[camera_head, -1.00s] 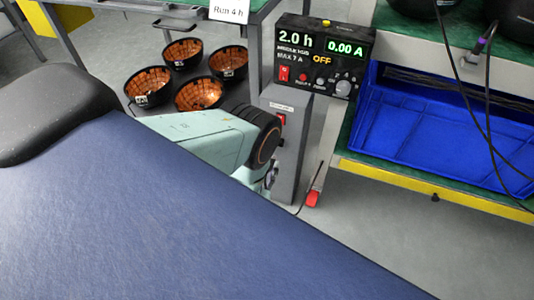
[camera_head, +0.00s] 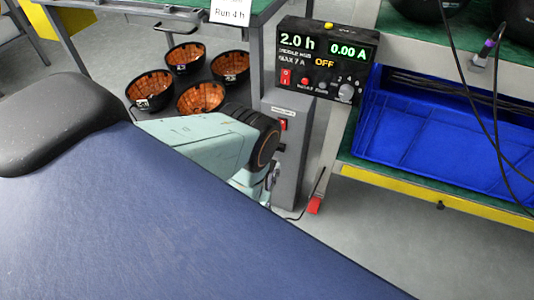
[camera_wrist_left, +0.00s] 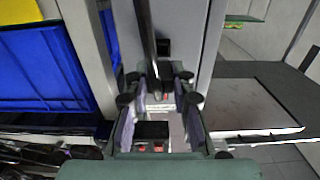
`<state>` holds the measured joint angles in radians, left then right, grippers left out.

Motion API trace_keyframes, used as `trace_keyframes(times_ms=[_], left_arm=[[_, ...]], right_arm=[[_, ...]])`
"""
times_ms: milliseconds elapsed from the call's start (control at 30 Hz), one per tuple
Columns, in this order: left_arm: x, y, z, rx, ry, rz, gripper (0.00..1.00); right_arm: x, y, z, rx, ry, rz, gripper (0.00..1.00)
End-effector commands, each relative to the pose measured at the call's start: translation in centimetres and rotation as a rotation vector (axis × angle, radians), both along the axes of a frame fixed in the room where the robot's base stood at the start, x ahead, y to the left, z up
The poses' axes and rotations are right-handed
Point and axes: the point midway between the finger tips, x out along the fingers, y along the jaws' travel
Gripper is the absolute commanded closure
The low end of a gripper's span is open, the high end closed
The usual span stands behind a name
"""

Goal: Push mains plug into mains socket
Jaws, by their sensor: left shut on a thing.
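The mains socket is a small black square (camera_wrist_left: 163,47) on the face of a grey post (camera_head: 294,165), near a red switch (camera_head: 283,125). My left gripper (camera_head: 271,178) is at the front of this post, mostly hidden by my own pale green wrist in the head view. In the left wrist view its two fingers stand close around a dark piece, which I take to be the mains plug (camera_wrist_left: 155,74), with a black cable (camera_wrist_left: 145,25) running from it. The gripper is shut on it. The plug looks apart from the socket, but the gap is unclear. My right gripper is not in view.
A control box (camera_head: 322,62) reading OFF sits on top of the post. A blue crate (camera_head: 430,150) on a yellow-edged shelf stands to the right, with cables hanging before it. Several dark bowls with orange insides (camera_head: 185,58) stand at the left. A blue padded surface fills the foreground.

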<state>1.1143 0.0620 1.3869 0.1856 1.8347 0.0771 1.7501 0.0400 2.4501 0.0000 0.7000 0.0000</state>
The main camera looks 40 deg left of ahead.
Motion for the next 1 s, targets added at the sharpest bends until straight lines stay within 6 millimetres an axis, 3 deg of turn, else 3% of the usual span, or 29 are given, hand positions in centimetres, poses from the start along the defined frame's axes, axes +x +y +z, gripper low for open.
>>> trace_keyframes(times_ms=[367,1000], left_arm=[[2.4,0.6,-0.1,0.001,0.000,0.000,1.00],[2.6,0.6,0.0,0.001,0.001,0.000,1.00]], right_arm=[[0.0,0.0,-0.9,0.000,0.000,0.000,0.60],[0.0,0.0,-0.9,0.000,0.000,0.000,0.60]])
